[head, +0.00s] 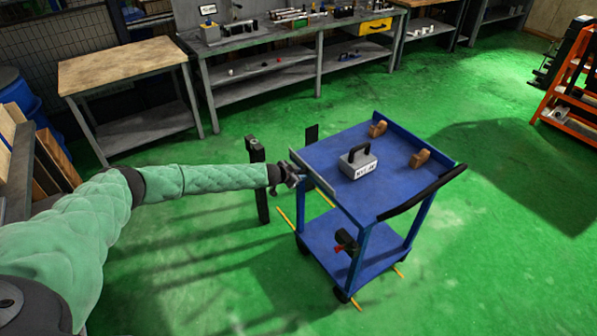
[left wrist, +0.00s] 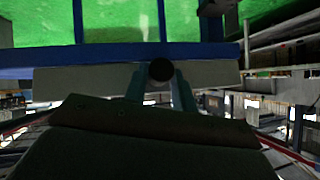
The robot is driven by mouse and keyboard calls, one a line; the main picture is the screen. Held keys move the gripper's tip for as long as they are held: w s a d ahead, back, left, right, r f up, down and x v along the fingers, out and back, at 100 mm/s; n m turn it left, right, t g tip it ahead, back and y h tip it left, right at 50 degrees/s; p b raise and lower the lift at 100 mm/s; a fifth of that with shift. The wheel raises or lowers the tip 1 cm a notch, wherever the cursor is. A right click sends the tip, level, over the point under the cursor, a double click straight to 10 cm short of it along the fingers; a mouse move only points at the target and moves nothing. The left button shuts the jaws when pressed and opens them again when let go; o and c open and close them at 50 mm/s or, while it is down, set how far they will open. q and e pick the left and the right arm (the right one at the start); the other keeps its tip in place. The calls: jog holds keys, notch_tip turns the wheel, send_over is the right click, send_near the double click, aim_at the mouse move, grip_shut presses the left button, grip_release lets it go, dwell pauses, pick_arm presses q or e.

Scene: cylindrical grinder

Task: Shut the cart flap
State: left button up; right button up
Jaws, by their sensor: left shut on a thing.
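The blue cart (head: 335,205) stands on the green floor. Its flap (head: 318,178) is a narrow grey panel along the cart top's left edge; I cannot tell its exact angle. My left gripper (head: 294,176) reaches it from the left and is shut on its dark round knob. In the left wrist view the knob (left wrist: 160,70) sits between the two fingers, in front of the grey flap (left wrist: 85,80). The blue cart edge (left wrist: 110,58) runs just above the flap there. My right gripper is not in view.
A grey block with a black handle (head: 358,164) and two brown wooden pieces (head: 378,129) (head: 419,159) stand on the cart top. A black post (head: 259,185) stands left of the cart. Workbenches (head: 262,50) line the back. Floor is free at right.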

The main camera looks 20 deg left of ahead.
pick_arm(q)
jog(key=shift+w+r+p, duration=0.2)
jog(key=shift+r+p, duration=0.1)
jog(key=shift+r, duration=0.2)
jog(key=shift+w+d+r+g+y+p, duration=0.25)
jog(key=shift+g+y+p, duration=0.3)
jog(key=shift+p, duration=0.35)
jog(key=shift+g+p, duration=0.25)
jog(key=shift+p, duration=0.05)
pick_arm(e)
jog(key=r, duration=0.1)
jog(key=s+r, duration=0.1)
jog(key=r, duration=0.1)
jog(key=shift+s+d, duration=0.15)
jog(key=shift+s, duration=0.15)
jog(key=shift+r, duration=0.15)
pick_arm(q)
jog(key=o, duration=1)
jog(key=shift+f+y, duration=0.1)
jog(key=shift+y, duration=0.15)
jog(key=shift+s, duration=0.1)
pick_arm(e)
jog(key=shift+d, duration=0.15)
